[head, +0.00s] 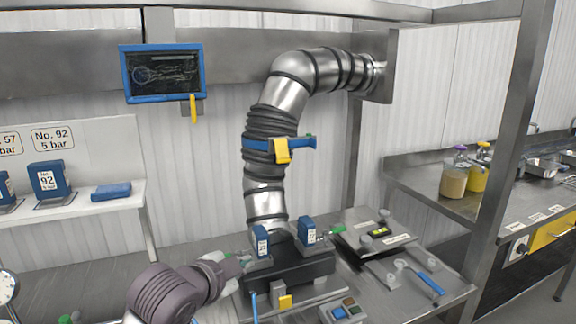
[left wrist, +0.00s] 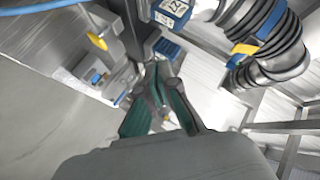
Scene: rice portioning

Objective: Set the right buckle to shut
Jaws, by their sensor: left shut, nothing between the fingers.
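On the dark base under the steel pipe, two blue blocks with white labels stand, one left (head: 262,243) and one right (head: 307,231). A green-ended lever (head: 338,230) sticks out to the right beside the right block; I take this to be the right buckle, but its state is too small to tell. My left gripper (head: 238,260) is beside the left block, its tips close to it; I cannot tell if they touch. In the left wrist view its dark green fingers (left wrist: 158,80) are together and empty. My right gripper is not in view.
The pipe (head: 272,103), with a blue band and yellow lever (head: 282,150), rises behind the blocks. A control box with buttons (head: 342,310) stands in front. A plate with a blue handle (head: 430,283) lies right. A steel post (head: 500,150) stands further right.

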